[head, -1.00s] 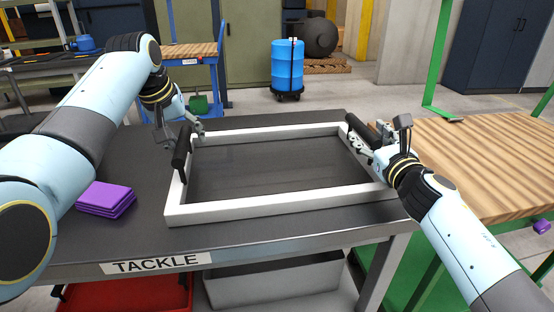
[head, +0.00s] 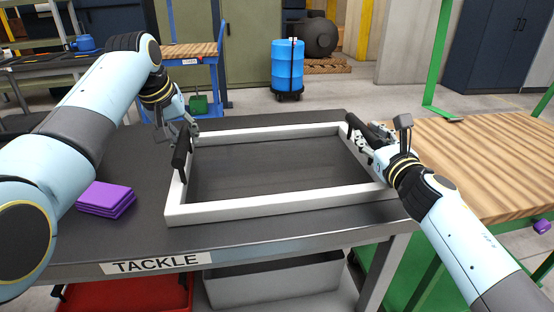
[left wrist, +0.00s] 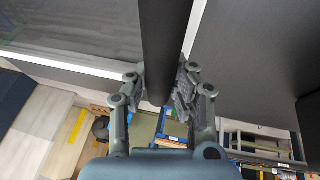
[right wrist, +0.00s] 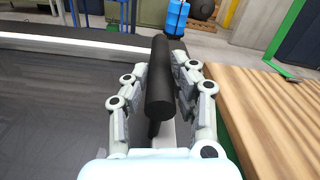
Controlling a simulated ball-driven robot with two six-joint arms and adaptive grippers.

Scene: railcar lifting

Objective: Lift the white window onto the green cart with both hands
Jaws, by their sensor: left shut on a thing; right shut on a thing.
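The white window (head: 270,208) is a rectangular frame with a dark see-through pane. It lies on the dark table marked TACKLE (head: 320,222), with a black bar handle on each side. My left gripper (head: 187,130) is shut on the left black handle (head: 180,152), which passes between its fingers in the left wrist view (left wrist: 165,50). My right gripper (head: 368,142) is shut on the right black handle (head: 355,128). In the right wrist view that handle (right wrist: 160,85) stands between both fingers. The green cart (head: 432,262) with its wooden top (head: 480,160) stands right of the table.
Purple folded cloths (head: 106,198) lie on the table left of the window. A red bin (head: 130,293) and a grey bin (head: 275,280) sit below. A green upright post (head: 438,55) rises at the cart's far side. The visible cart top is clear.

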